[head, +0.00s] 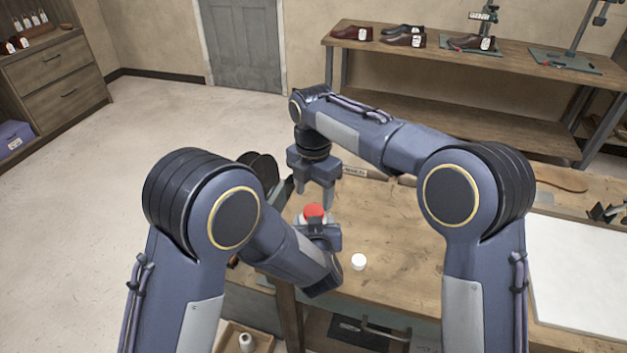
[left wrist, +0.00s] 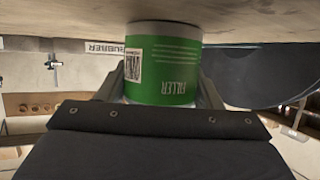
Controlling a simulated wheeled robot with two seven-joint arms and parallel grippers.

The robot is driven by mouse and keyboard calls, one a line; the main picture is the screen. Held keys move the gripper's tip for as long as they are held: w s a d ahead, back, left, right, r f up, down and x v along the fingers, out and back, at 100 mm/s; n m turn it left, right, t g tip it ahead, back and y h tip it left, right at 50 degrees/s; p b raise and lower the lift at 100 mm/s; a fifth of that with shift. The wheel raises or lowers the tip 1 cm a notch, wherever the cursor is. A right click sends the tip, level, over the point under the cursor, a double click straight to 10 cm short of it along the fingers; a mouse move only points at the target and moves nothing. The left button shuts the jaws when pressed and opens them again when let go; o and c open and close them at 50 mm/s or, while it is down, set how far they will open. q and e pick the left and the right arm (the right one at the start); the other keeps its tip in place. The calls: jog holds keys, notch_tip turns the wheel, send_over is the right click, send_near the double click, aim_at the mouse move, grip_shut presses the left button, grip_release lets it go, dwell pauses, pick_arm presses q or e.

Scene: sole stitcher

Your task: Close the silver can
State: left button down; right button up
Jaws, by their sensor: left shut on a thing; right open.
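A can with a green label reading FILLER and a bare silver band at its end (left wrist: 163,65) stands between the fingers of my left gripper (left wrist: 168,92). The gripper is shut on it. In the head view a round red top with a pale rim (head: 314,212) shows at my left gripper (head: 318,232), at the table's near left part. I cannot tell whether the red is a lid or the can's contents. My right gripper (head: 317,200) is open and empty, pointing down just above and behind the red top. A small white round object (head: 358,261) lies on the table to the right.
The wooden table (head: 395,240) is clear around the white object. A white board (head: 580,275) lies at the right. A dark curved thing (head: 262,168) stands at the table's left edge. Shoes (head: 404,40) stand on a far bench.

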aim_at(314, 210)
jog(key=shift+f, duration=2.15)
jog(key=c, duration=0.9)
jog(key=o, duration=1)
jog(key=shift+c, duration=0.2)
jog(key=shift+r, duration=0.15)
jog(key=shift+r, duration=2.15)
jog(key=o, duration=0.6)
